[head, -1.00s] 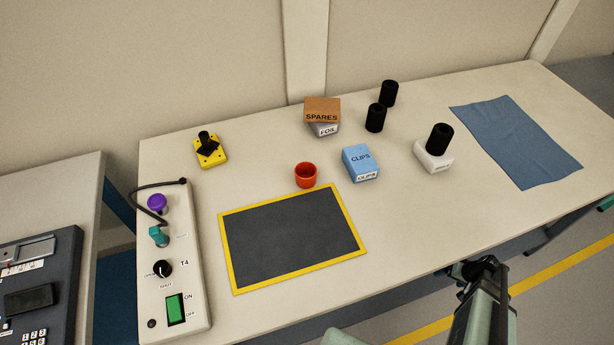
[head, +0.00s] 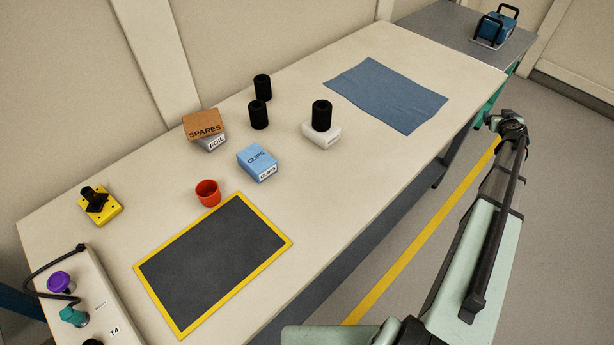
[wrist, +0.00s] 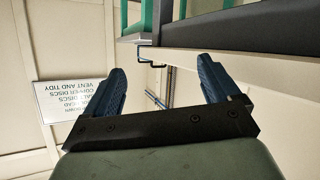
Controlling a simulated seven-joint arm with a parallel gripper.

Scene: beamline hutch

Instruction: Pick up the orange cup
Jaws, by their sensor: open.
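The orange cup (head: 208,193) stands upright on the beige table (head: 300,215), just behind the black mat with a yellow border (head: 215,262) and to the left of the blue clips box. It is wholly visible in the head view and does not show in the wrist view. My gripper shows in the wrist view (wrist: 165,88) with its two blue fingers wide apart and nothing between them. In the head view my arm reaches up the right side, over the floor beyond the table's front edge, well apart from the cup.
Black cylinders (head: 258,114) stand behind; one is on a white box (head: 321,136). A blue cloth (head: 386,92) lies at the far end. A control panel (head: 85,300) sits front left.

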